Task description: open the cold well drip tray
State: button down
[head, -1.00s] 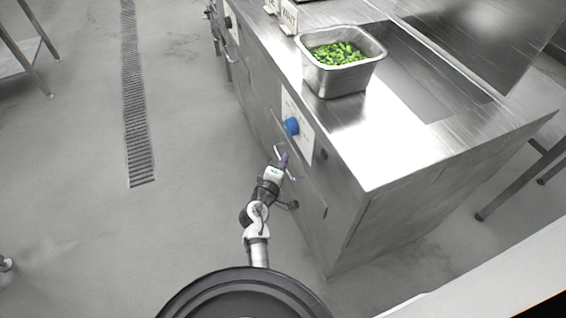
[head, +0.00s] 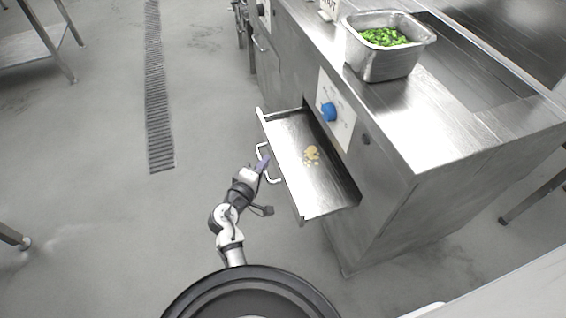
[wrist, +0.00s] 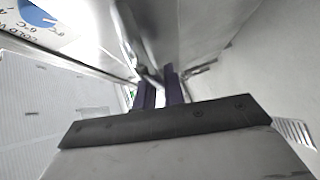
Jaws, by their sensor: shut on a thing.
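In the wrist view the purple fingers of my gripper (wrist: 159,95) close around a pale piece of the handle; the exact contact is hard to see.
A steel pan of green pieces (head: 385,62) stands on the counter top (head: 440,130). The floor left of my arm is open, with a drain grate (head: 158,100). A steel table stands at the far left.

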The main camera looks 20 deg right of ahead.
jog(key=a+b, duration=0.1)
jog(key=a, duration=0.8)
jog(key=shift+s+a, duration=0.1)
jog(key=c, duration=1.5)
grip_release()
jog(key=b+v, duration=0.1)
jog(key=v, duration=1.3)
